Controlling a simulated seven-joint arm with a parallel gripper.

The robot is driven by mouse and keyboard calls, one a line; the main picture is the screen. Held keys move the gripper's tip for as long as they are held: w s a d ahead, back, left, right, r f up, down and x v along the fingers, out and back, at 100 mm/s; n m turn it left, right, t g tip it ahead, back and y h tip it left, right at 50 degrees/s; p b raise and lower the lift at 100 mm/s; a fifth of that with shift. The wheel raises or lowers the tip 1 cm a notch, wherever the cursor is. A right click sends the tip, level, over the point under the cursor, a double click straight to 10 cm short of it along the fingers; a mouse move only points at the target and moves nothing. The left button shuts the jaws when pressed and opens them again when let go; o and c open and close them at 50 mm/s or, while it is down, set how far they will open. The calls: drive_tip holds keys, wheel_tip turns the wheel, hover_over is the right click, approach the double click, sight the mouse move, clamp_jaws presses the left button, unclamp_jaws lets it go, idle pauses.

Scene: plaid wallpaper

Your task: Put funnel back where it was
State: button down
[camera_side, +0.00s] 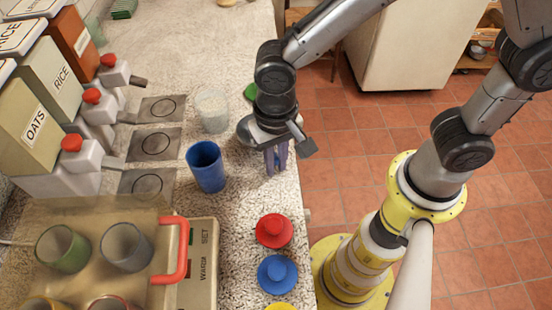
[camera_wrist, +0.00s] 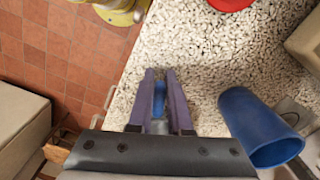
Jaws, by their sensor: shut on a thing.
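My gripper (camera_side: 276,160) points down over the right edge of the speckled counter (camera_side: 236,235), to the right of a blue cup. In the wrist view its purple fingers (camera_wrist: 160,98) are closed around a narrow blue thing (camera_wrist: 159,93). Most of this held thing is hidden by the fingers, and I cannot tell whether it is the funnel. A red round piece with a raised middle (camera_side: 274,230) and a similar blue one (camera_side: 277,273) sit on the counter nearer the camera. I cannot make out a funnel with certainty.
The blue cup (camera_side: 207,170) stands close by; it also shows in the wrist view (camera_wrist: 258,120). A clear cup (camera_side: 212,110) is behind it. Dispensers labelled OATS (camera_side: 30,125) and RICE (camera_side: 52,78) line the left.

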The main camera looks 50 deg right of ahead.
drive_tip(key=c, duration=0.8)
unclamp_jaws()
drive_tip(key=shift+c, duration=0.2)
wheel_tip(320, 180, up, 12)
drive_tip(key=s+d+r+n+t, duration=0.1)
drive_tip(key=s+d, duration=0.3)
drive_tip(key=d, duration=0.6)
drive_tip(key=s+d+r+n+t, duration=0.2)
drive_tip(key=s+d+n+t, duration=0.1)
drive_tip(key=d, duration=0.7)
drive_tip(key=shift+s+r+n+t, duration=0.3)
drive_tip(key=shift+s+t, duration=0.5)
drive_tip(key=shift+s, duration=0.2)
